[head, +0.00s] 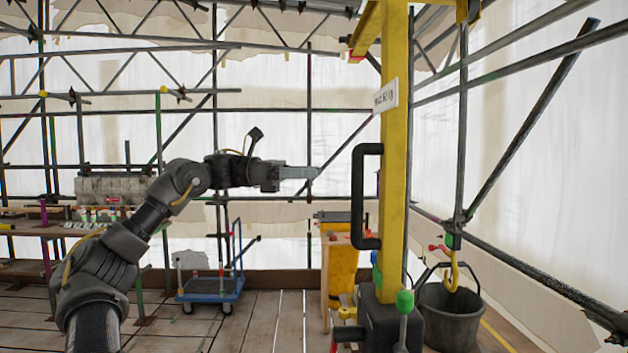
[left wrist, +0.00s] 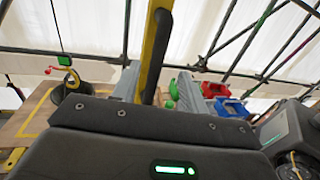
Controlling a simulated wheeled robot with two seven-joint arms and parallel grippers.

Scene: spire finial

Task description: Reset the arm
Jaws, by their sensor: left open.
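My left arm (head: 105,255) comes in from the lower left of the head view and stretches out to the right. Its left gripper (head: 304,173) is held in the air left of the yellow post (head: 393,150), pointing right. In the left wrist view the two grey fingers of this gripper (left wrist: 157,84) stand apart with nothing held between them. The yellow post also shows behind the fingers there (left wrist: 153,50). My right gripper is in neither view.
The post has a black handle (head: 366,195). A black bucket (head: 450,318) stands right of it below a yellow hook (head: 453,277). A blue trolley (head: 210,290) stands on the plank floor. A workbench (head: 30,232) is at left. Red (left wrist: 214,89) and blue (left wrist: 232,107) bins show in the wrist view.

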